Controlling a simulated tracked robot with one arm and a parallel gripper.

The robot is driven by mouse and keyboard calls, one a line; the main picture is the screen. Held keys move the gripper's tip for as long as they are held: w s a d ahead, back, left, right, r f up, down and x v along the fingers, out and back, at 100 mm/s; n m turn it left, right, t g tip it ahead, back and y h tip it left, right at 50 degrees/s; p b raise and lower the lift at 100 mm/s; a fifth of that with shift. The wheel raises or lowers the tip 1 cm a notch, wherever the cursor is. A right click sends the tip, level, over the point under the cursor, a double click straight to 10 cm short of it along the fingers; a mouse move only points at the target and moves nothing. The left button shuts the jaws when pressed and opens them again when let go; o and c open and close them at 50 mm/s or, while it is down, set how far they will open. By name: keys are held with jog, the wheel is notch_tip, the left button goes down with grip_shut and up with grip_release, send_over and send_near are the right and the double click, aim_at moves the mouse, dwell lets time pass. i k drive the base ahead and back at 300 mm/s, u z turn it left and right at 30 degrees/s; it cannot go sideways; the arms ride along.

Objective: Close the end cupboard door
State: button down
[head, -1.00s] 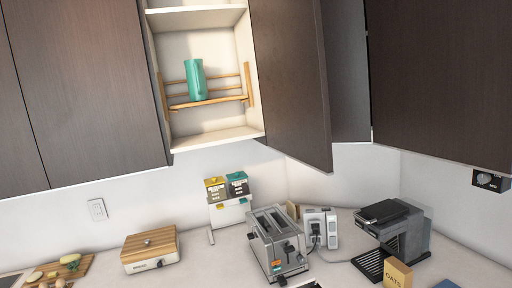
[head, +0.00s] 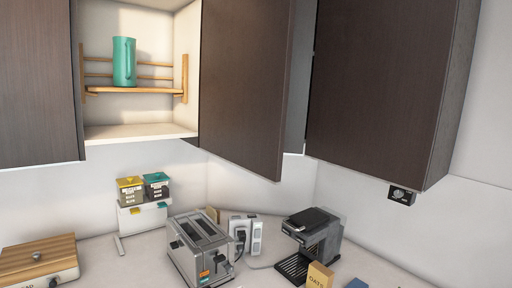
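A dark brown cupboard door (head: 243,85) stands open, swung out toward me on the right side of the open wall cupboard (head: 140,133). The inside of that cupboard is cream, with a wooden rack and a teal jug (head: 124,62) on it. Another dark cupboard front (head: 380,85) is at the right, at the end of the row; it looks shut, though its left edge is partly hidden behind the open door. My gripper is not in view.
On the counter below are a toaster (head: 200,248), a coffee machine (head: 311,243), a box of oats (head: 319,275), a rack with boxes (head: 143,205) and a wooden-topped bread box (head: 38,262). The space in front of the doors looks clear.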

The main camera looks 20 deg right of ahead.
aim_at(247, 45)
jog(key=u, duration=0.1)
jog(key=i, duration=1)
jog(key=z, duration=0.1)
